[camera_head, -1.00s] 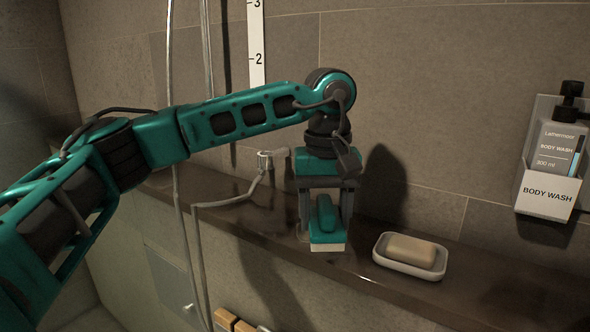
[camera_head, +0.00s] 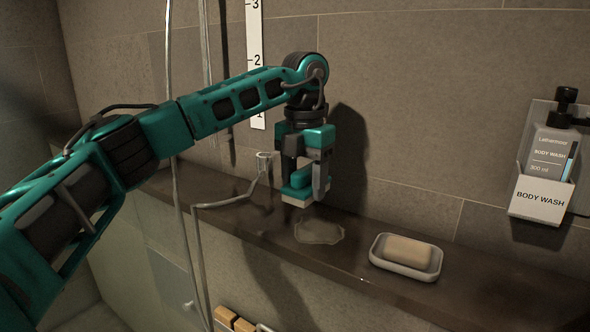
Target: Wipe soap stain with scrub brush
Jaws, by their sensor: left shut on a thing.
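My left gripper (camera_head: 306,182) is shut on the scrub brush (camera_head: 297,190), a teal block with a pale underside. The brush is over the back part of the dark shelf, behind and left of the soap stain; I cannot tell whether it touches the shelf. The soap stain (camera_head: 320,232) is a pale, irregular patch on the shelf (camera_head: 450,275), in front of the gripper and uncovered. My right gripper is not in view.
A white soap dish (camera_head: 380,262) with a beige soap bar (camera_head: 408,251) stands right of the stain. A body wash bottle (camera_head: 552,145) sits in a wall holder (camera_head: 540,199) at the far right. A shower hose (camera_head: 177,225) hangs at the left.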

